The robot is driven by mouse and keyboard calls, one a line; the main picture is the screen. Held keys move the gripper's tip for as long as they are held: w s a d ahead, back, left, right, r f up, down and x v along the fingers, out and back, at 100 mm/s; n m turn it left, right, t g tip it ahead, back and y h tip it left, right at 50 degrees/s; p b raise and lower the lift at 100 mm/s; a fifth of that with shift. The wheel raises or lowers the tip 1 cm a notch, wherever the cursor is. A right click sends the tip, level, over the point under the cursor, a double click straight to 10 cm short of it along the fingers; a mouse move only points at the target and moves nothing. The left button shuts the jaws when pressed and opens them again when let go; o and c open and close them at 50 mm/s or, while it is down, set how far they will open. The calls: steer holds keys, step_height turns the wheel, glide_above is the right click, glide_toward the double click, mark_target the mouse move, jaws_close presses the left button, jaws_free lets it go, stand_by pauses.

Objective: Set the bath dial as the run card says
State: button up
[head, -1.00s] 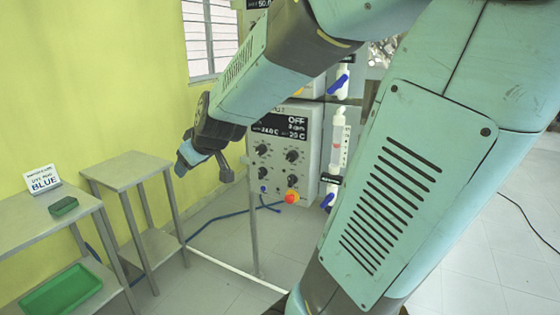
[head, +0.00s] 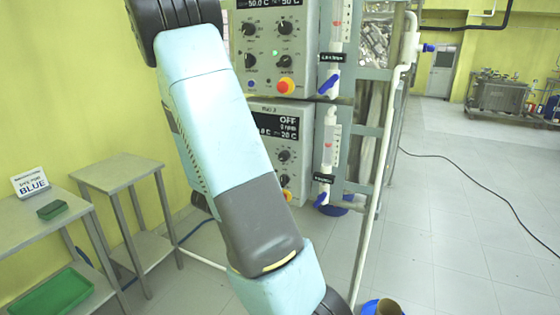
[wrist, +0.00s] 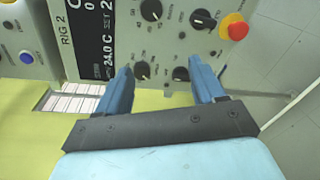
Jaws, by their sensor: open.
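The RIG 2 panel (head: 289,111) is partly hidden behind my arm in the head view; its display reads OFF with about 20 C as the set value. In the wrist view the panel (wrist: 120,15) is seen turned sideways, with a display (wrist: 92,40) reading 24.0 C. Two black knobs, one left (wrist: 142,70) and one right (wrist: 181,73), show between the fingers of my gripper (wrist: 161,68). The gripper is open and empty; contact cannot be judged. Which knob is the bath dial is unreadable. A white card (head: 31,183) reading BLUE stands on the left table.
A red stop button (wrist: 234,27) on yellow sits beside the knobs. Another control panel (head: 270,45) is above RIG 2. Glass tubes with blue valves (head: 328,84) and frame posts stand to the right. A small side table (head: 118,174) stands left.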

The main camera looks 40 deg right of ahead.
mark_target(281, 158)
steer(key=w+d, duration=0.1)
steer(key=d, duration=0.3)
steer(key=d+h, duration=0.1)
steer(key=d, duration=0.4)
steer(key=w+d+n+h, duration=0.1)
steer(key=d, duration=0.4)
steer(key=shift+w+d+g, duration=0.2)
steer(key=shift+w+g, duration=0.1)
steer(key=shift+g, duration=0.1)
steer(key=c, duration=1)
steer(key=shift+c, duration=0.2)
